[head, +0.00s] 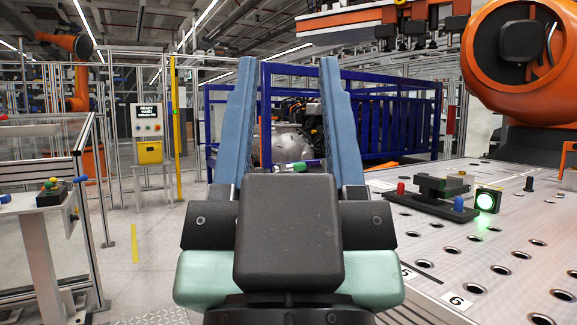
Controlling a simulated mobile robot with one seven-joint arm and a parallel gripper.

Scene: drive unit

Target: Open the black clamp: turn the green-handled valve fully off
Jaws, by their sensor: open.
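My gripper (290,66) is in the middle of the head view, its two blue fingers wide apart with nothing between them. Beyond the fingers, in the gap, a small green handle-like piece (298,167) with a purple piece beside it shows in front of a silver-grey casing (286,145). I cannot tell whether it is the green-handled valve. A black clamp-like fixture (440,190) with a red and a blue knob sits on the perforated table at right, apart from my gripper. On the far-left stand, a black block (50,195) carries coloured knobs, one green.
The light perforated table (440,262) fills the lower right, with a green-lit button (487,200). A large orange robot arm (510,60) stands behind it. A blue cage (385,125) is ahead. Open floor (140,240) lies left, beside a glass-panelled frame.

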